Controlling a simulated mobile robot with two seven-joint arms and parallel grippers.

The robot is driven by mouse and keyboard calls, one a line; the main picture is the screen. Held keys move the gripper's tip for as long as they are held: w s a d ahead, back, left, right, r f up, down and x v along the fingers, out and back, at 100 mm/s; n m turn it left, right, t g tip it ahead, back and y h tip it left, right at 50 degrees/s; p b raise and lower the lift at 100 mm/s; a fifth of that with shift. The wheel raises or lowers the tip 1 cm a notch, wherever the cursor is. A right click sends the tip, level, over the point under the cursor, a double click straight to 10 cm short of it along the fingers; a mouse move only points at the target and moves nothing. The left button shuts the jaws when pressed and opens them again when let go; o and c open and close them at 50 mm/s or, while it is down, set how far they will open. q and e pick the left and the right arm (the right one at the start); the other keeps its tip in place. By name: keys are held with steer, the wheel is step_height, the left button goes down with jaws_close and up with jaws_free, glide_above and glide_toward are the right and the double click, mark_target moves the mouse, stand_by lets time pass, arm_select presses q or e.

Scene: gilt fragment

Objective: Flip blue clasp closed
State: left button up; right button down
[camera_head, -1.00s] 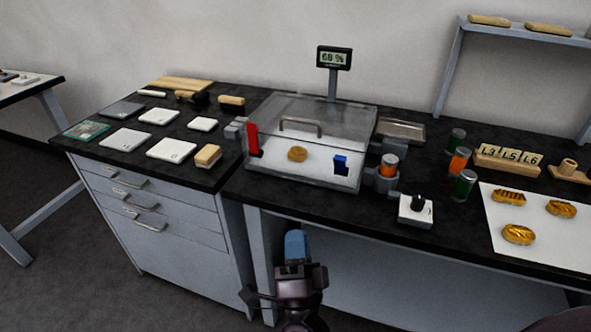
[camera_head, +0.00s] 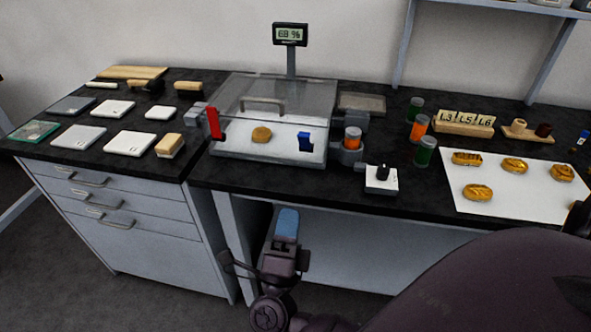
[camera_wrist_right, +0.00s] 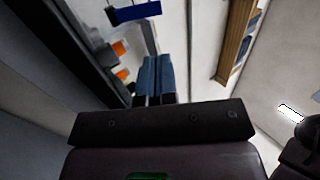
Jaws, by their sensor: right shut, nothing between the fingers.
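The blue clasp (camera_head: 305,142) is on the front right of a clear-lidded box (camera_head: 232,149). A red clasp (camera_head: 213,122) stands upright at the box's front left. The lid is down, and a golden piece (camera_head: 261,135) lies inside. My right gripper (camera_head: 287,222) is below and in front of the bench edge, apart from the box, with its blue fingers together and empty. My left gripper is not in view.
A white sheet (camera_head: 520,200) with golden pieces lies farther right. White tiles (camera_head: 130,144) and a brush (camera_head: 170,146) lie left. A display (camera_head: 290,35) reads 68 %.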

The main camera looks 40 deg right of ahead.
mark_target(303, 138)
steer(key=p+x, duration=0.1)
steer(key=x, duration=1.1)
steer(key=shift+r, duration=0.1)
steer(key=shift+w+d+r, duration=0.25)
steer(key=shift+d+r, duration=0.05)
steer(key=shift+d, duration=0.1)
steer(key=shift+w+d+r, duration=0.1)
